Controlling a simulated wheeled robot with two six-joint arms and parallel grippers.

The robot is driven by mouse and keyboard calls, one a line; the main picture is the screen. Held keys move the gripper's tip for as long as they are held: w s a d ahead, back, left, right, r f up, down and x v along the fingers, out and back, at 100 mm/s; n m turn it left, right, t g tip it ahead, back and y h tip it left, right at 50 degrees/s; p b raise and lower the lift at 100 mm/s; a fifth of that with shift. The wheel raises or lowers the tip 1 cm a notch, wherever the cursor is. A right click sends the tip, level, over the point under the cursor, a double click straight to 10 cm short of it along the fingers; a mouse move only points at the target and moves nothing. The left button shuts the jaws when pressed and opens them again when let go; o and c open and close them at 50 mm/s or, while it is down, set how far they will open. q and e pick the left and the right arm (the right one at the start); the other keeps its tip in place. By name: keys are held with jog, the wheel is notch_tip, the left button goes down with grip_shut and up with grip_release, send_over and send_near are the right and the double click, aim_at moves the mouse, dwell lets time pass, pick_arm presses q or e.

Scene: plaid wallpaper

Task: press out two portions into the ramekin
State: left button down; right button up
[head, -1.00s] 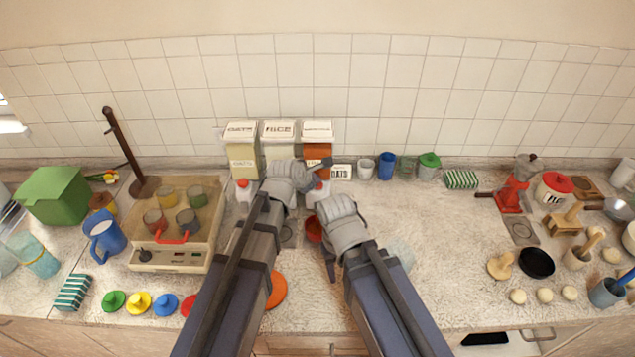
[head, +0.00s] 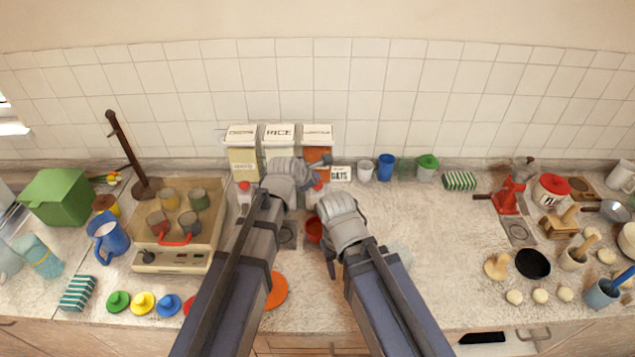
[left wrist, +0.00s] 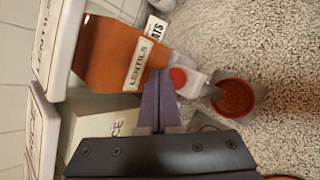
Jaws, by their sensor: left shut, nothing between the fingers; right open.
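The lentils dispenser (head: 317,141) stands at the back wall, right of the rice one. Its orange contents and label show in the left wrist view (left wrist: 125,50), with a red button (left wrist: 178,77) on its white spout. My left gripper (left wrist: 157,72) is shut and empty, its purple fingertips close beside that button; contact cannot be told. The red ramekin (head: 313,230) is on the counter in front, partly hidden by my right arm. In the left wrist view the ramekin (left wrist: 251,98) has a grainy orange-brown inside. My right gripper (head: 330,262) is open, its fingers mostly hidden, close to the ramekin.
The rice dispenser (head: 279,142) and another dispenser (head: 242,150) stand to the left. An oats label (head: 341,174), cups (head: 385,167) and a green-lidded jar (head: 427,167) line the back. An orange disc (head: 277,291) lies in front.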

pick_arm(q)
notch_tip(320, 180, up, 5)
jog(key=p, duration=0.5)
dwell(0.8)
jog(key=s+a+f+m+g+y, duration=0.2)
jog(key=s+a+f+m+g, duration=0.15)
jog(key=s+a+m, duration=0.6)
jog(key=s+a+f+m+g+y, duration=0.2)
jog(key=s+a+f+m+g, duration=0.15)
jog(key=s+a+m, duration=0.6)
jog(key=s+d+f+m+b, duration=0.3)
jog(key=d+f+b, duration=0.1)
jog(key=d, duration=0.3)
jog(key=s+d+f+m+g+y+b, duration=0.1)
jog(key=s+d+f+m+b, duration=0.2)
jog(key=d, duration=0.3)
jog(key=shift+s+d+f+m+g+b, duration=0.35)
jog(key=shift+f+m+b, duration=0.2)
jog(key=shift+b, duration=0.25)
